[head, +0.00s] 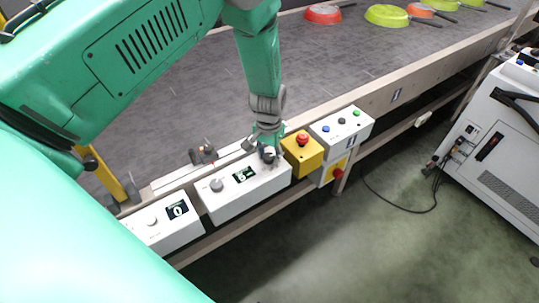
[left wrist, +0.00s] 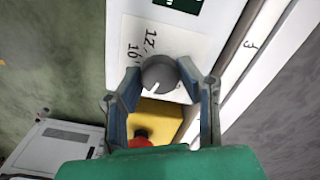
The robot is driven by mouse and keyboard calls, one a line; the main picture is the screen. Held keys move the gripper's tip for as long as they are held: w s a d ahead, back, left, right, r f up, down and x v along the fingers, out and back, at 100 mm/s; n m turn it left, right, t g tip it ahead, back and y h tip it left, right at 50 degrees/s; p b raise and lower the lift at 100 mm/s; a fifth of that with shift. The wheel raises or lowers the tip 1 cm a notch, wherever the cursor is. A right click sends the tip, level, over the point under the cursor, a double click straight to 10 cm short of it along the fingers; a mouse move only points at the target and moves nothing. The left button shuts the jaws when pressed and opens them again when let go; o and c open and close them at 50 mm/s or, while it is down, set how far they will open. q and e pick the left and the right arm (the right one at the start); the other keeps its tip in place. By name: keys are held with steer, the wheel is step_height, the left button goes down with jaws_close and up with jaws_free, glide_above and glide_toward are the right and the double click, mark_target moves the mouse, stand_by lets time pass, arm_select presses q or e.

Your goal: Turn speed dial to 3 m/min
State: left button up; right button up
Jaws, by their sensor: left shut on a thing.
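A white control box (head: 222,200) stands at the belt's near edge, with a dark display (head: 243,174) on top showing a digit that looks like 5. One grey knob (head: 216,185) is left of the display. My left gripper (head: 268,154) points down at the box's right end. In the left wrist view, a round grey dial (left wrist: 159,75) with a white pointer mark sits between the fingertips (left wrist: 161,82), and the gripper is shut on it. Printed numbers 12 and 10 show beside the dial. My right gripper is not in view.
A yellow box with a red button (head: 302,140) stands close to the right of my left gripper. A white button box (head: 342,128) is beyond it. Pans, including a red one (head: 323,14), lie on the conveyor (head: 340,60).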

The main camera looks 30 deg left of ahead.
mark_target(269, 156)
arm_select(q)
steer(key=n, duration=0.9)
steer(key=shift+n, duration=0.4)
stand_by(0.4)
steer(key=o, duration=1.1)
steer(key=shift+o, duration=0.2)
steer(key=shift+r, duration=0.1)
steer(key=shift+w+r, duration=0.1)
steer(key=shift+r, duration=0.2)
step_height(269, 156, up, 11)
